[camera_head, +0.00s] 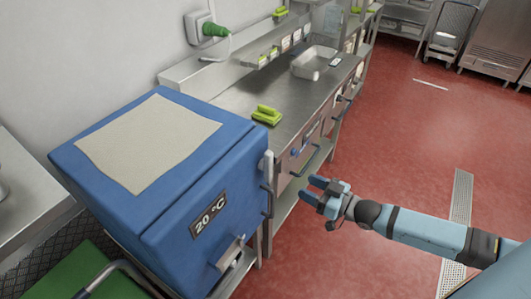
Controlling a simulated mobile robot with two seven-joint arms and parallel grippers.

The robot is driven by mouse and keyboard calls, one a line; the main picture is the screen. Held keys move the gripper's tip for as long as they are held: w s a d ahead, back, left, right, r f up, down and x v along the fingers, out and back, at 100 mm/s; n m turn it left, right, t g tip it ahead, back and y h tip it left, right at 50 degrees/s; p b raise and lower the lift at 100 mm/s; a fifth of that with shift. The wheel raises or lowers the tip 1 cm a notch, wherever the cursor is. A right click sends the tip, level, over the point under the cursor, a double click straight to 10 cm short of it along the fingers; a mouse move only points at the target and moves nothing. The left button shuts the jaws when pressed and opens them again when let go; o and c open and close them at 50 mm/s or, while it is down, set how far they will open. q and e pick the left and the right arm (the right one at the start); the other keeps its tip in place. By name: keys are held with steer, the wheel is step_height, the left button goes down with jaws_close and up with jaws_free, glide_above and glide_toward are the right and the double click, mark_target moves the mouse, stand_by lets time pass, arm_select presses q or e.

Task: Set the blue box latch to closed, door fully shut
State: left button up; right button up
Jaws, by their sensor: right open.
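The blue box (165,165) stands at the left with a beige cloth or sheet (148,141) on its top. Its front carries a "20 °C" label (209,213) and a grey latch or handle piece (230,254) low down. A light hinge-like fitting and dark bar (267,170) sit at the front's right edge. The door appears flush with the box, but I cannot tell whether it is fully shut or how the latch is set. My right gripper (309,190) is open and empty, right of the box and apart from it. My left gripper is out of view.
A steel counter (240,97) runs behind the box, with a green-yellow brush or sponge (266,115) and a steel tray (314,62) on it. A green plug (214,29) is on the wall. Red floor (400,130) is open at the right, with a drain grate (461,200).

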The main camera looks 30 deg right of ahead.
mark_target(272, 166)
steer(key=b+x, duration=0.2)
steer(key=x, duration=0.2)
steer(key=b+x, duration=0.2)
steer(key=x, duration=0.2)
steer(key=b+x, duration=0.2)
steer(key=x, duration=0.2)
steer(key=shift+w+r, duration=0.35)
steer(key=shift+w, duration=0.05)
steer(key=shift+w+r, duration=0.1)
steer(key=shift+r, duration=0.05)
steer(key=shift+w+a, duration=0.3)
steer(key=shift+w, duration=0.1)
